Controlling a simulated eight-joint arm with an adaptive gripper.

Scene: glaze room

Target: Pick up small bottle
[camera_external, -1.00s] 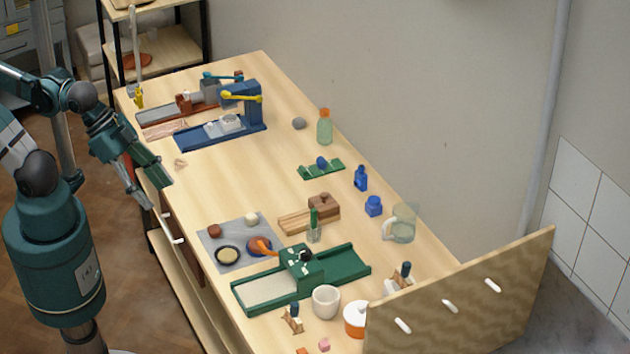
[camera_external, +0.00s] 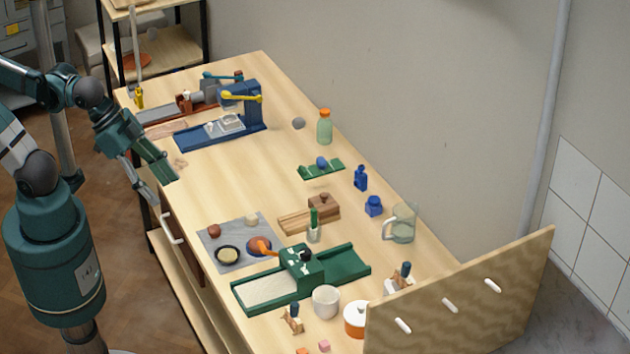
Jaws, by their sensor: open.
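A small dark-blue bottle (camera_external: 361,179) stands upright near the wall side of the wooden table. A larger pale-green bottle (camera_external: 324,129) with an orange cap stands farther back along the same side. A squat blue jar (camera_external: 374,206) stands just in front of the blue bottle. My gripper (camera_external: 166,190) is open and empty at the table's left edge, well apart from the bottles. What lies between its fingers is only table edge.
A green holder (camera_external: 321,170) with a blue piece, a wooden block (camera_external: 324,206) and a glass mug (camera_external: 402,223) stand near the blue bottle. A blue press (camera_external: 240,115) stands at the back. A green sliding tool (camera_external: 302,277) and an upright wooden board (camera_external: 460,300) are in front.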

